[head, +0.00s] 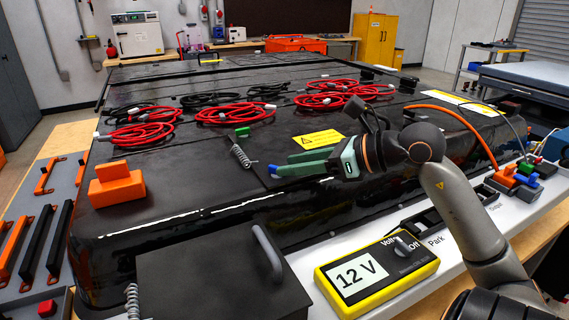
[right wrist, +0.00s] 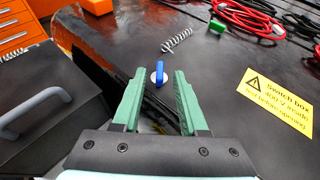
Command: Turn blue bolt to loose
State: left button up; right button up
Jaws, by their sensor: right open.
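The blue bolt (right wrist: 159,74) stands on the black pack lid, with a pale disc around its base. In the head view a small blue part of it (head: 272,169) shows at the tips of my right gripper (head: 280,164). In the right wrist view my right gripper (right wrist: 155,78) is open, with its green fingers spread. The bolt shows between and just beyond the fingertips, with gaps on both sides. I cannot tell whether the fingers are at its height. My left gripper is not in view.
A metal spring (head: 241,156) and a green clip (head: 242,131) are close by. A yellow warning label (head: 317,139) lies behind the gripper. Red cable coils (head: 235,113) lie farther back. A black box with a grey handle (head: 268,252) and a yellow voltmeter (head: 377,275) are in front.

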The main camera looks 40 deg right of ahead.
jog(key=shift+x, duration=1.4)
grip_shut()
